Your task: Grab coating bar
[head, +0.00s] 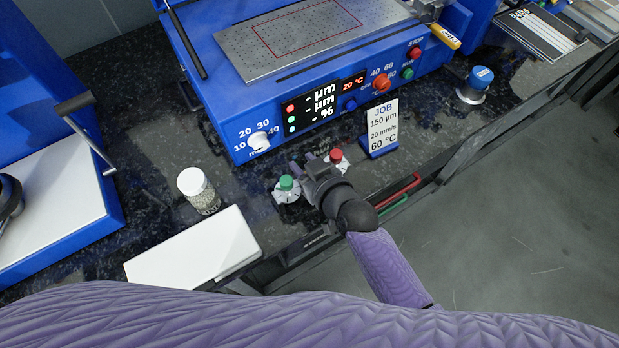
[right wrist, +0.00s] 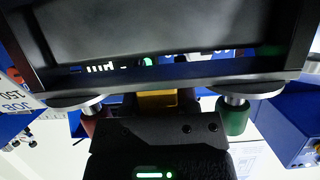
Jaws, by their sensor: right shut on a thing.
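The coating bar (right wrist: 165,78) is a long dark bar with a silver disc and a coloured knob near each end, one red, one green. It spans the upper part of the right wrist view. In the head view its green knob (head: 286,183) and red knob (head: 336,155) show on either side of my right gripper (head: 316,166), which hides its middle. My right gripper is shut on the bar between the knobs. I cannot tell whether the bar touches the bench. My left gripper is not in view.
The blue coater (head: 240,95) with its perforated plate (head: 300,38) stands behind. The JOB card (head: 381,127) is right of the gripper. A jar (head: 197,190) and a white block (head: 193,252) are left. A blue-capped item (head: 475,84) stands right. Red and green handles (head: 401,190) lie near the bench edge.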

